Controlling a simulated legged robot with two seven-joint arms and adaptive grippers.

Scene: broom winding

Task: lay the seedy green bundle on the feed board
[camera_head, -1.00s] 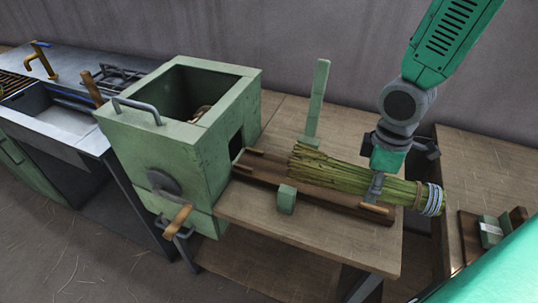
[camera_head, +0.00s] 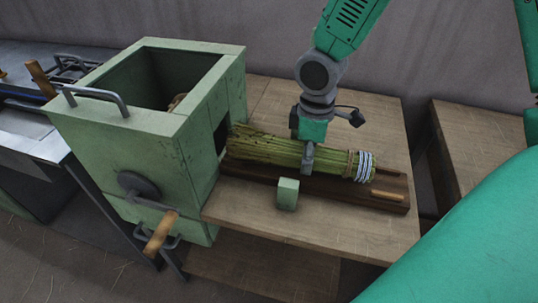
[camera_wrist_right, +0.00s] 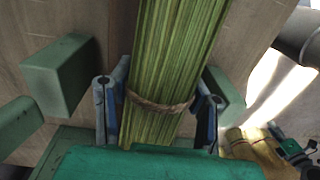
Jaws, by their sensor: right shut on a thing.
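The seedy green bundle (camera_head: 275,150) is a long sheaf of stalks with a twine band and a white-and-blue binding at its right end. It lies lengthwise along the dark brown feed board (camera_head: 401,183), low over it. I cannot tell whether it touches. Its loose seedy end is close to the dark side opening of the green box machine (camera_head: 120,125). My right gripper (camera_head: 308,160) is shut on the bundle from above, near the bound end. In the right wrist view the fingers straddle the stalks (camera_wrist_right: 180,55) by a twine band. My left gripper is not in view.
A small green block (camera_head: 287,194) stands at the board's front side. A wooden peg (camera_head: 388,195) lies at its right end. The machine has a crank with a wooden handle (camera_head: 161,233). A second table (camera_head: 480,150) stands to the right across a gap. The table's front right is clear.

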